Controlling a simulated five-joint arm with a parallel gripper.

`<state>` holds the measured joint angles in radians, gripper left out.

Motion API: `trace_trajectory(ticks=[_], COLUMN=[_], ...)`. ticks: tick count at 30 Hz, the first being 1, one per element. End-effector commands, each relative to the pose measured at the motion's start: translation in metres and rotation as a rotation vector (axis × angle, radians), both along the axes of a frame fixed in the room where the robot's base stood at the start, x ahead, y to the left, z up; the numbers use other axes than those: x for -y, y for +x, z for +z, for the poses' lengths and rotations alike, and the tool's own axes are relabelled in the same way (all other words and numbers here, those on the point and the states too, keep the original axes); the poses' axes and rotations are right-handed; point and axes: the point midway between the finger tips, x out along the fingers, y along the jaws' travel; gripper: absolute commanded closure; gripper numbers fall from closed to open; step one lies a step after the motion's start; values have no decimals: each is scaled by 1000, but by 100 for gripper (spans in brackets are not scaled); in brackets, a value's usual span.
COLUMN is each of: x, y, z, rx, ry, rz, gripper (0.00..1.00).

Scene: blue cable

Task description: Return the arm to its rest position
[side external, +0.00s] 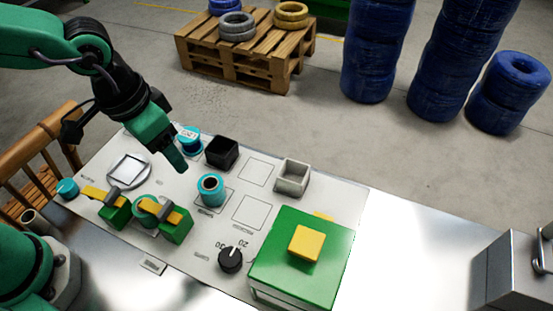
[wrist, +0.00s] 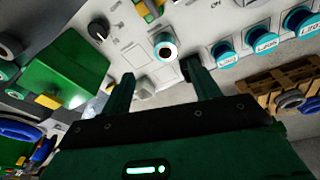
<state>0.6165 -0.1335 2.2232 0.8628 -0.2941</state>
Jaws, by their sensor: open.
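My gripper (side external: 176,160) hangs in the air above the far left part of the white panel (side external: 180,258), with its green fingers pointing down. In the wrist view the two fingers (wrist: 160,84) stand wide apart with nothing held between them. In that view, a teal cylinder with a dark hole (wrist: 165,50) shows beyond the fingers; it appears to be the teal cylinder (side external: 211,190) standing upright on the panel in the side external view. No blue cable can be made out. My arm reaches in from the upper left.
The panel carries a labelled teal piece (side external: 189,139), black box (side external: 221,152), grey open box (side external: 292,177), black knob (side external: 230,260), yellow-strapped green blocks (side external: 175,226) and green box (side external: 318,271) with a yellow block (side external: 306,243). Bare metal table (side external: 420,250) lies right; a pallet (side external: 240,65) stands behind.

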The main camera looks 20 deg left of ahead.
Motion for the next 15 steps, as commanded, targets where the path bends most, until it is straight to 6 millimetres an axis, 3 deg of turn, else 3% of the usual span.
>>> trace_trajectory(ticks=[7,15], x=[-70,-136], y=[2,-15], z=[30,50], rx=[96,202], ry=[-30,-31], rz=[109,220], gripper=[38,38])
